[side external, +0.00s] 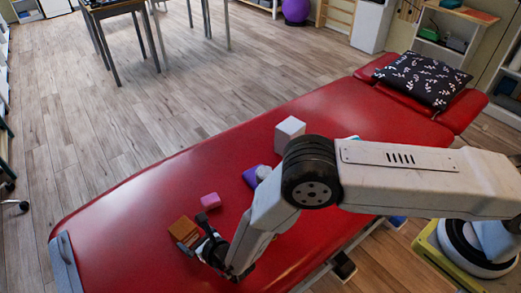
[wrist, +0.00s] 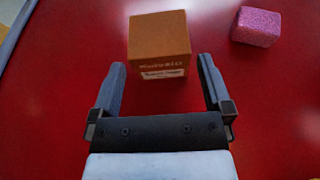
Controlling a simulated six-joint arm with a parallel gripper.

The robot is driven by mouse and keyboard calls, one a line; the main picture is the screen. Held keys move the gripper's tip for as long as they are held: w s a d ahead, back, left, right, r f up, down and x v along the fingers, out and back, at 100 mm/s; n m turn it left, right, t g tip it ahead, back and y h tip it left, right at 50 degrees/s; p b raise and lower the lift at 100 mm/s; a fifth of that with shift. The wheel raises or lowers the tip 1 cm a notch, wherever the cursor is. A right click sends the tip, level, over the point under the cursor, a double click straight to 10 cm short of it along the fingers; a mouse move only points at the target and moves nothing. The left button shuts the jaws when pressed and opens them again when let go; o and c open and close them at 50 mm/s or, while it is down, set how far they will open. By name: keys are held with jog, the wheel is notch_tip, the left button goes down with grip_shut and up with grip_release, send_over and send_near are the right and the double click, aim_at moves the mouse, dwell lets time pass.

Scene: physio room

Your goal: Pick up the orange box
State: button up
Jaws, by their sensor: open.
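The orange box (side external: 184,230) is a small brownish-orange box on the red treatment table, near its left end in the side view. In the wrist view my gripper (wrist: 163,72) is open, with one finger on each side of the box's near end. The box lies mostly beyond the fingertips. I cannot tell whether a finger touches it.
A pink block (wrist: 257,27) lies right of the box; it also shows in the side view (side external: 210,201). Further along the red table (side external: 130,205) are a white cube (side external: 289,134), a purple object (side external: 251,177) and a black patterned pillow (side external: 423,79). The table's left part is clear.

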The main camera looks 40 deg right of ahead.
aim_at(183, 230)
jog(key=shift+w+f, duration=0.1)
jog(key=shift+w, duration=0.2)
jog(key=shift+w, duration=0.1)
jog(key=shift+x, duration=2.5)
jog(key=shift+a, duration=0.15)
jog(key=c, duration=1)
jog(key=shift+o, duration=0.2)
